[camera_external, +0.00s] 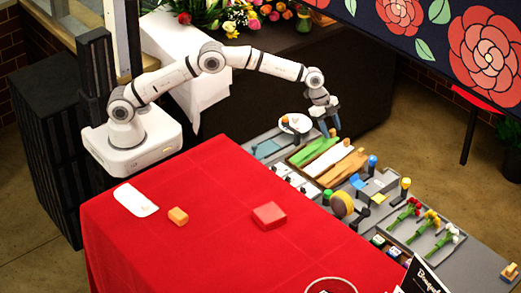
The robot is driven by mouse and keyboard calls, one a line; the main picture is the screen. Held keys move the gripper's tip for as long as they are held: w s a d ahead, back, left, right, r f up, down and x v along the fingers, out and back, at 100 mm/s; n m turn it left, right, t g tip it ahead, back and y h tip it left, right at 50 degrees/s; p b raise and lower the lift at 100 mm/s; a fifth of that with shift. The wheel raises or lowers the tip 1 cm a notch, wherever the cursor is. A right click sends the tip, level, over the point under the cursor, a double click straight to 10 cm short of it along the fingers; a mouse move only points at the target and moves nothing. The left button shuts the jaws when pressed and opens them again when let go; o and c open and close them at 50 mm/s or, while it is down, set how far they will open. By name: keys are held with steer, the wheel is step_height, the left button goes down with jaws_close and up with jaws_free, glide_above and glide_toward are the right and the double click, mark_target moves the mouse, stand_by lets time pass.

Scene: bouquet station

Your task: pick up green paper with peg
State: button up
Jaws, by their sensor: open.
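The green paper (313,152) lies as a flat strip in the tray on the grey station, left of a white strip and an orange-brown strip. A small orange peg (332,132) stands near its far right end. My gripper (331,120) is open just above that peg and the far end of the green paper. The fingers are small in this view, and I cannot tell whether they touch the peg.
A white strip (329,160) and an orange-brown strip (343,169) lie beside the green one. A white round dish (296,123) is left of my gripper. Flower stems (431,219) and a tape roll (341,204) are nearer the front.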

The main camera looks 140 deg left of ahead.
jaws_close()
stand_by(0.4)
steer(key=shift+r, duration=0.1)
